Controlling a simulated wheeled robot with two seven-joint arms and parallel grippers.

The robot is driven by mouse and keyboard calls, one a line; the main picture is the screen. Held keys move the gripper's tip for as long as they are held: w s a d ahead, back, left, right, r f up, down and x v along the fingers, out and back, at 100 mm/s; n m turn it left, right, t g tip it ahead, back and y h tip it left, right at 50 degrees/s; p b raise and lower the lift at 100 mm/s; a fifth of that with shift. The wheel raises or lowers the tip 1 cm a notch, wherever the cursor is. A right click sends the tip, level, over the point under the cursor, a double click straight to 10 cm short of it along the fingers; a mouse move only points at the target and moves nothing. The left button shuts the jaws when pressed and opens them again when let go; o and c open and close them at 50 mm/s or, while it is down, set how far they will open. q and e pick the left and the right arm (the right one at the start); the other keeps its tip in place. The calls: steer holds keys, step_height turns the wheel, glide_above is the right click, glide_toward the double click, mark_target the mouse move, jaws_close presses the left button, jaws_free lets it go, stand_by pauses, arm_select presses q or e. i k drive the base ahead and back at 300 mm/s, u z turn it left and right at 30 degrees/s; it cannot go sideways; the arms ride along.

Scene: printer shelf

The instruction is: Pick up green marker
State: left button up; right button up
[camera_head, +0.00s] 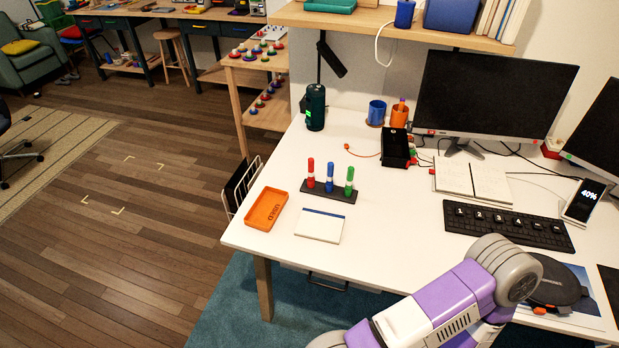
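The green marker (349,181) stands upright in a dark holder (325,192) on the white desk. It is at the right end of a row, beside a blue marker (330,177) in the middle and a red marker (311,173) at the left. Nothing is touching the green marker. Neither of my grippers shows in the head view. Only a purple and grey section of one of my arms is visible at the bottom, over the front of the desk.
An orange tray (266,208) and a notepad (320,225) lie in front of the holder. A black keyboard (508,227), open notebook (472,181) and monitor (494,95) stand to the right. A dark bottle (315,107) and cups stand behind. The desk between notepad and keyboard is clear.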

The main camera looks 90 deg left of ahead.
mark_target(351, 169)
steer(key=u, duration=2.15)
